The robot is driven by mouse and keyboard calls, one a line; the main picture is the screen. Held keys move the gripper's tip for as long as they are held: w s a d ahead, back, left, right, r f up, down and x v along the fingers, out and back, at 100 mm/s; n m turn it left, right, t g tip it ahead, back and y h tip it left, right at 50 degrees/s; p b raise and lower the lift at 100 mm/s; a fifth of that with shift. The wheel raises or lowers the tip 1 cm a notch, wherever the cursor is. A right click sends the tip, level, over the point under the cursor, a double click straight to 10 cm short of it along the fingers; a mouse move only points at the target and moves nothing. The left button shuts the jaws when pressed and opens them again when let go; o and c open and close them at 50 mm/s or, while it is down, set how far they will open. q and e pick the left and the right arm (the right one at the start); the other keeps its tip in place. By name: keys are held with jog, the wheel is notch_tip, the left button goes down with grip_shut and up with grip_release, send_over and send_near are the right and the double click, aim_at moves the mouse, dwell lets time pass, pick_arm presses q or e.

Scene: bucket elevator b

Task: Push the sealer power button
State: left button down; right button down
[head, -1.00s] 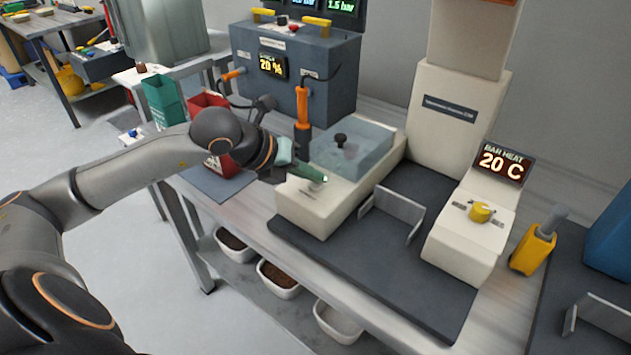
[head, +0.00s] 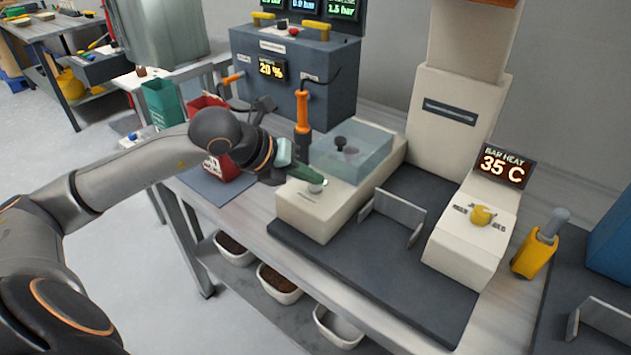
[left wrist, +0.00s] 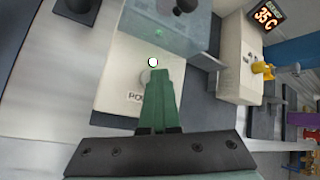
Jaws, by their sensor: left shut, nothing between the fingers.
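The sealer's cream front block (head: 318,212) stands on the bench and carries a clear-lidded chamber behind. The round, pale power button (head: 316,188) is on its top, beside my left gripper's tip. In the left wrist view the grey button (left wrist: 147,76) is partly covered by the green fingers, above a partly hidden label that starts with "PO". A small lit lamp (left wrist: 153,62) shows just beyond the fingertips. My left gripper (head: 322,181) is shut and empty, its fingertips at the button; I cannot tell whether they touch it. My right gripper is not in view.
The bar heat display (head: 502,167) reads 35 C above a yellow knob (head: 482,215). The clear lid (head: 350,152) stands close behind my left gripper.

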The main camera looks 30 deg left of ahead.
aim_at(311, 189)
pick_arm(q)
jog(key=shift+r+p, duration=1.7)
jog(key=shift+r, duration=1.3)
